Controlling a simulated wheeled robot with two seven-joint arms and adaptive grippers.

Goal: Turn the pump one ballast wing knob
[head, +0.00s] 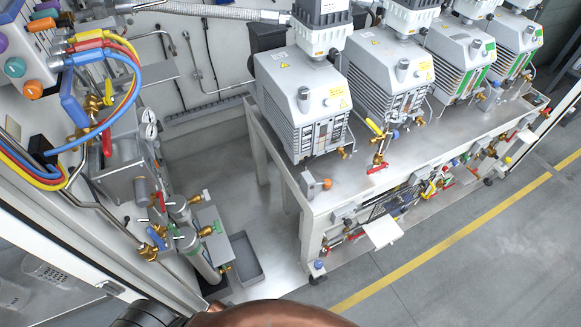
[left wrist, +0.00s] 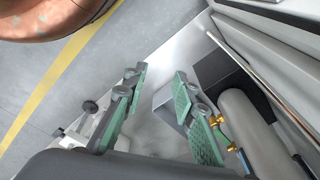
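Several similar pumps stand in a row on a bench in the head view. The nearest pump (head: 308,103), at the left end of the row, has a light grey body. A small grey knob (head: 304,98) stands on its sloping front edge and appears to be the ballast wing knob. Similar knobs show on the other pumps, such as the second pump's knob (head: 402,69). My left gripper (left wrist: 158,88) is open and empty in the left wrist view, its green-padded fingers apart and far from the knob. Its fingers do not show in the head view. My right gripper is not in view.
The bench (head: 300,190) carries valves and pipes at its front. Coloured hoses (head: 130,85) and brass valves crowd the left wall. A grey tray (head: 246,258) lies on the floor. A yellow line (head: 455,228) crosses open floor at right. A grey cylinder (left wrist: 247,125) is near my left gripper.

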